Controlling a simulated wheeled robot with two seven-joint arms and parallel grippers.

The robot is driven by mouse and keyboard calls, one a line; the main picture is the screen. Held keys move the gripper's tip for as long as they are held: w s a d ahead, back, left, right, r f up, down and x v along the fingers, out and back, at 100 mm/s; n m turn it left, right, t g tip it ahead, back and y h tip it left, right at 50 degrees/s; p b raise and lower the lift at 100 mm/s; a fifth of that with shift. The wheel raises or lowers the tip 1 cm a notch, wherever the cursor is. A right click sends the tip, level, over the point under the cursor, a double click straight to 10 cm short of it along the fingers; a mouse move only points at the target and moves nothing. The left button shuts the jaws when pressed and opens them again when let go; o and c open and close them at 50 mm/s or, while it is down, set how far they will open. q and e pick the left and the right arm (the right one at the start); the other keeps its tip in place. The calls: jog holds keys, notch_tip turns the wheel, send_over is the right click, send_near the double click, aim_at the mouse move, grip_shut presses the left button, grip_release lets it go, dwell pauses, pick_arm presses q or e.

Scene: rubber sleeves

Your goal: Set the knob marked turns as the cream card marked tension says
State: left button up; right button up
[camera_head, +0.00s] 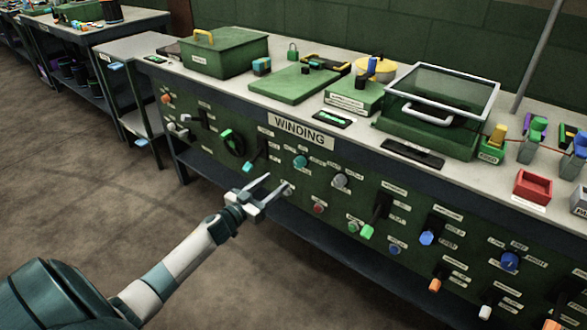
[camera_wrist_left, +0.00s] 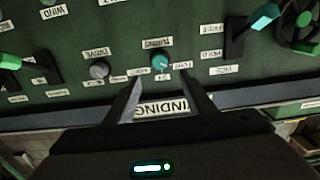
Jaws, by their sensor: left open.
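The knob marked turns is a round teal knob (camera_wrist_left: 160,62) on the green panel in the left wrist view, with small labels around it. It also shows in the head view as a teal knob (camera_head: 300,161) under the WINDING sign. My left gripper (camera_head: 276,182) is open and empty in front of the panel, below and left of the knob in the head view. In the left wrist view its two fingertips (camera_wrist_left: 161,80) point toward the knob, spread to either side and apart from it. I cannot make out a cream card marked tension in either view.
A grey knob (camera_wrist_left: 98,69) marked drive sits beside the teal one. A teal-tipped lever (camera_head: 250,167) is to its left in the head view. The WINDING sign (camera_head: 303,133) is on the bench front. Several other knobs and levers cover the panel. The floor (camera_head: 90,190) at left is clear.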

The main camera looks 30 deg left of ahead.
aim_at(297, 165)
pick_arm(q)
jog(key=w, duration=0.6)
jog(key=w+b, duration=0.1)
jog(key=w, duration=0.2)
jog(key=shift+d, duration=0.35)
jog(key=shift+w, duration=0.7)
jog(key=shift+w+d, duration=0.1)
jog(key=shift+w, duration=0.2)
pick_arm(e)
jog(key=v, duration=0.3)
jog(key=shift+w+r, duration=0.1)
jog(key=shift+r, duration=0.3)
pick_arm(q)
jog(key=c, duration=1.1)
pick_arm(e)
jog(key=shift+f, duration=0.2)
